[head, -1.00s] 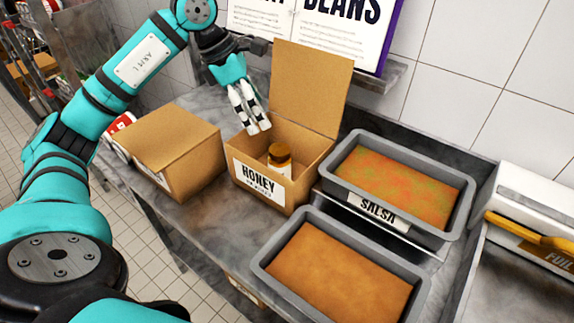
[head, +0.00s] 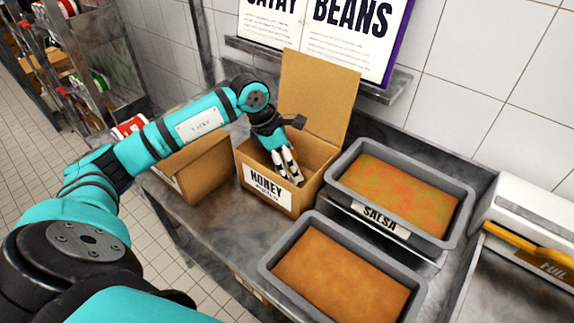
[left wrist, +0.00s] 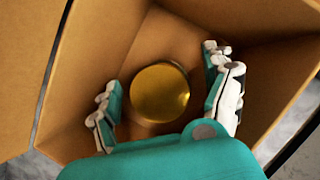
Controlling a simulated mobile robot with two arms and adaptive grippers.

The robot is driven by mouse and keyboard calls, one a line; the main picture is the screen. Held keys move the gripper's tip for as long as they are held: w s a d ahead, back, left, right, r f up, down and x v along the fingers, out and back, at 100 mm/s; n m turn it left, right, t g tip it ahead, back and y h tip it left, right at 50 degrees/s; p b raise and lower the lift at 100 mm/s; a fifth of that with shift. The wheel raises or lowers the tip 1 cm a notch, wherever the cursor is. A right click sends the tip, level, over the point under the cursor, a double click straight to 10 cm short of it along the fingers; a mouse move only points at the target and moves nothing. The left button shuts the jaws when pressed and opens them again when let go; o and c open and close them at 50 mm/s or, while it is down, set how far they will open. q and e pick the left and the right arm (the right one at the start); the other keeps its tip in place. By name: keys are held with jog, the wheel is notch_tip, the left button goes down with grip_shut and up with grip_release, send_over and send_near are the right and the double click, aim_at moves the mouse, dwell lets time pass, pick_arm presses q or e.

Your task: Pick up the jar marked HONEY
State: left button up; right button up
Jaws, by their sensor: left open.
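The jar (left wrist: 160,91) shows in the left wrist view as a round gold lid, seen from above inside a cardboard box. The box (head: 314,160) has an open lid and a HONEY label (head: 270,188) on its front. My left gripper (head: 288,170) reaches down into the box. In the left wrist view my left gripper (left wrist: 168,95) is open, one finger on each side of the lid, with a gap on both sides. In the head view the gripper hides the jar. My right gripper is not in view.
A closed cardboard box (head: 205,172) stands left of the honey box. A SALSA tray (head: 466,220) and another filled tray (head: 268,262) stand to its right and front. A shelf with an open book (head: 350,30) is on the wall behind.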

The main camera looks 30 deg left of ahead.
pick_arm(q)
jog(key=shift+x, duration=1.05)
jog(key=c, duration=1.6)
